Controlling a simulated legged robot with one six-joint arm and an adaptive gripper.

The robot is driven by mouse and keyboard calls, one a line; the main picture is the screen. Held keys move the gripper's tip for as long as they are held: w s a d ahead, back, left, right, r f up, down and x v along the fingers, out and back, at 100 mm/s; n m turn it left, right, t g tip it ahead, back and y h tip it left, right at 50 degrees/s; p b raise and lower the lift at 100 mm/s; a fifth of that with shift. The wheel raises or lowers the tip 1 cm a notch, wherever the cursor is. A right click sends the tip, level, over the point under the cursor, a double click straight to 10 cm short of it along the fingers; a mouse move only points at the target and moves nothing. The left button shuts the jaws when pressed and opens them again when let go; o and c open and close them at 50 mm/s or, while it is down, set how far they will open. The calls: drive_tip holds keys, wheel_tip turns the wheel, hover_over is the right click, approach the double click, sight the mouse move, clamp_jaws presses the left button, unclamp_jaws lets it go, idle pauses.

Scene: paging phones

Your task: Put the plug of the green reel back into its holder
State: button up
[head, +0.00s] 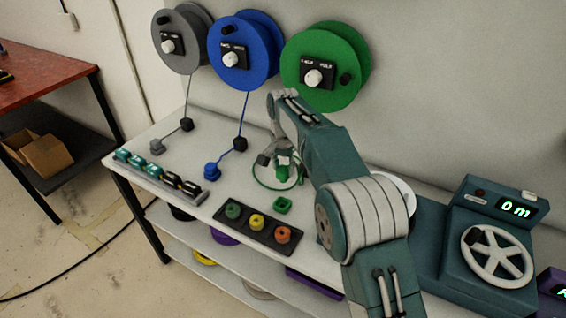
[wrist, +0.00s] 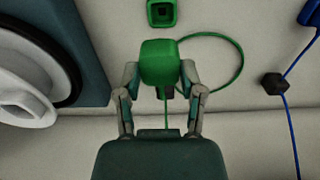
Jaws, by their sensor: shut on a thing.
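The green plug (head: 283,173) is between the fingers of my gripper (head: 276,158). In the wrist view my gripper (wrist: 160,76) is shut on the green plug (wrist: 160,60), with one finger on each side. The green holder (head: 283,205), a small square socket with a dark opening, is on the white bench in front of the plug. In the wrist view the holder (wrist: 162,12) is at the top edge, apart from the plug. The green reel (head: 322,62) is on the wall. A green cable (wrist: 240,62) loops beside the plug. The plug's height above the bench is unclear.
A blue reel (head: 240,50) and a grey reel (head: 180,42) hang left of the green one. A blue plug (head: 212,171) is left. A dark tray (head: 247,236) with three coloured knobs is near the front edge. A teal machine (head: 487,245) stands right.

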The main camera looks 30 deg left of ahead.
drive_tip(key=shift+f, duration=1.6)
drive_tip(key=shift+f, duration=0.15)
drive_tip(key=shift+a+f, duration=0.2)
drive_tip(key=shift+f, duration=2.25)
drive_tip(key=shift+f, duration=1.3)
drive_tip(key=o, duration=1.1)
drive_tip(key=shift+o, duration=0.2)
drive_tip(key=shift+o, duration=0.6)
